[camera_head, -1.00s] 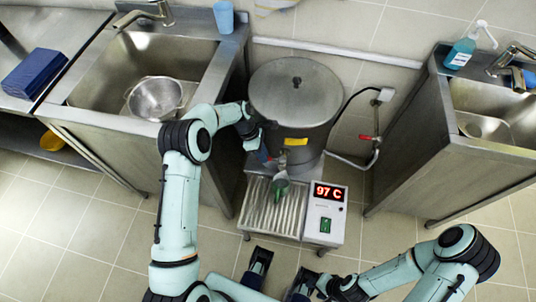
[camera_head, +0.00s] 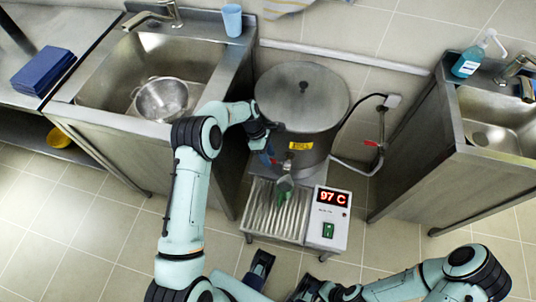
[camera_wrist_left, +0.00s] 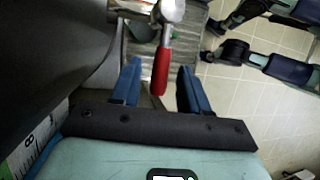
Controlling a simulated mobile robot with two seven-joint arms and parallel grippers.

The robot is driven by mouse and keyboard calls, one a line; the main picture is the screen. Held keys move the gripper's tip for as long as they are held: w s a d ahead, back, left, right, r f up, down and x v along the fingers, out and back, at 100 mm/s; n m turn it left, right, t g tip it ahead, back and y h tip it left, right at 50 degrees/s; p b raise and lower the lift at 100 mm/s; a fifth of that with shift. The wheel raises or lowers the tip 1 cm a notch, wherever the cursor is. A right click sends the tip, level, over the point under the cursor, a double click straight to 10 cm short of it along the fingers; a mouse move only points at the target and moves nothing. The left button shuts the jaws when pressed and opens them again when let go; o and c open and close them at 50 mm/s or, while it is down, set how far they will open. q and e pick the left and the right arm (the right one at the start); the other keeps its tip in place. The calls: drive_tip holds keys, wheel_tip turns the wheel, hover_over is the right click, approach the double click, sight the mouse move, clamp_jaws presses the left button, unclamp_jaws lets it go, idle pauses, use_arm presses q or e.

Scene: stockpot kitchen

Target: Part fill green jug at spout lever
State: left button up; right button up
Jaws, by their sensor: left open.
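The green jug (camera_head: 284,190) stands on the slatted drip tray (camera_head: 262,222), beneath the spout (camera_head: 287,167) of the large lidded steel pot (camera_head: 326,140). A little of the jug shows behind the spout in the left wrist view (camera_wrist_left: 138,27). The red spout lever (camera_wrist_left: 161,72) points back between the blue fingers of my left gripper (camera_wrist_left: 160,84). The gripper is open with a gap on both sides of the lever. In the head view my left gripper (camera_head: 269,150) is at the pot's front left side. The jug's inside cannot be made out.
A control box (camera_head: 329,212) beside the tray reads 97 C. A left sink (camera_head: 190,62) holds a steel bowl (camera_head: 162,99); a blue cup (camera_head: 232,20) stands behind it. A right sink counter (camera_head: 415,160) bounds the other side. A red-handled pipe valve (camera_head: 372,143) is right of the pot.

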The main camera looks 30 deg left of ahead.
use_arm(q)
drive_tip(key=p+v, duration=0.1)
drive_tip(key=v, duration=1.2)
